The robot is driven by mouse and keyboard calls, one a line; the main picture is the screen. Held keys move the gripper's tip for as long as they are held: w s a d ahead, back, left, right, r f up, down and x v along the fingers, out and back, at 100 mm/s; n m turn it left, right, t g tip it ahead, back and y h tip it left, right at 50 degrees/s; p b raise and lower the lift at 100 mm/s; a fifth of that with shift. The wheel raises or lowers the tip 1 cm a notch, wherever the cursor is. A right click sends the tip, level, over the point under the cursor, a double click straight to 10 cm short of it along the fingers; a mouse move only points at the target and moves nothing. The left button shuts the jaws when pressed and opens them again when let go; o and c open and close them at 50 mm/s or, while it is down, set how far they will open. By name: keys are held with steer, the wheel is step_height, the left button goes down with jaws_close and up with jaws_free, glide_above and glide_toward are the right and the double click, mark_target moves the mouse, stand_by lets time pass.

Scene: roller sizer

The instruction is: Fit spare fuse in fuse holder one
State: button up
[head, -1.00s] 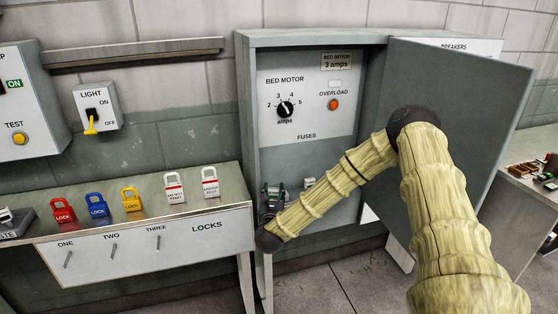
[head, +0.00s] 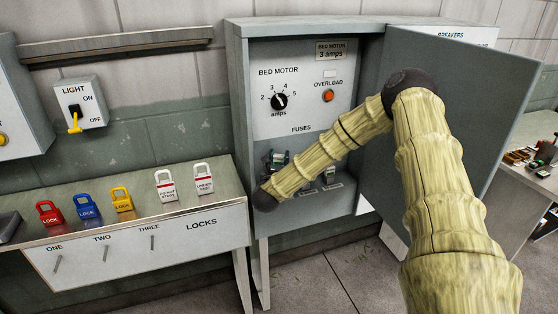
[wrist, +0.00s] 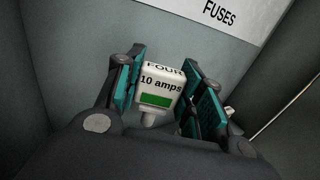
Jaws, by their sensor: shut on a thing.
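My gripper (head: 278,160) is inside the open grey cabinet, below the FUSES lettering, partly behind my arm. In the wrist view its teal-padded fingers (wrist: 163,95) are shut on a white fuse (wrist: 160,83). The fuse is marked FOUR and 10 amps and has a green patch; a pale stub shows under it. I cannot tell whether the stub touches anything.
The cabinet door (head: 455,130) stands open at the right, close to my arm. The cabinet panel has a dial (head: 280,102) and an orange overload button (head: 328,96). A bench with several locks (head: 123,199) stands at the left. A table with small parts (head: 540,165) is at far right.

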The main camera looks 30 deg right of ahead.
steer(key=shift+s+f+b, duration=0.1)
steer(key=shift+b, duration=0.3)
steer(key=shift+a+f+b, duration=0.1)
steer(key=shift+f+b, duration=0.1)
steer(key=shift+b, duration=0.1)
step_height(320, 180, down, 5)
steer(key=b, duration=0.5)
steer(key=shift+f, duration=0.1)
steer(key=shift+b, duration=1.8)
stand_by(1.2)
steer(key=shift+f+b, duration=1.9)
steer(key=shift+b, duration=0.3)
stand_by(0.4)
steer(key=o, duration=1)
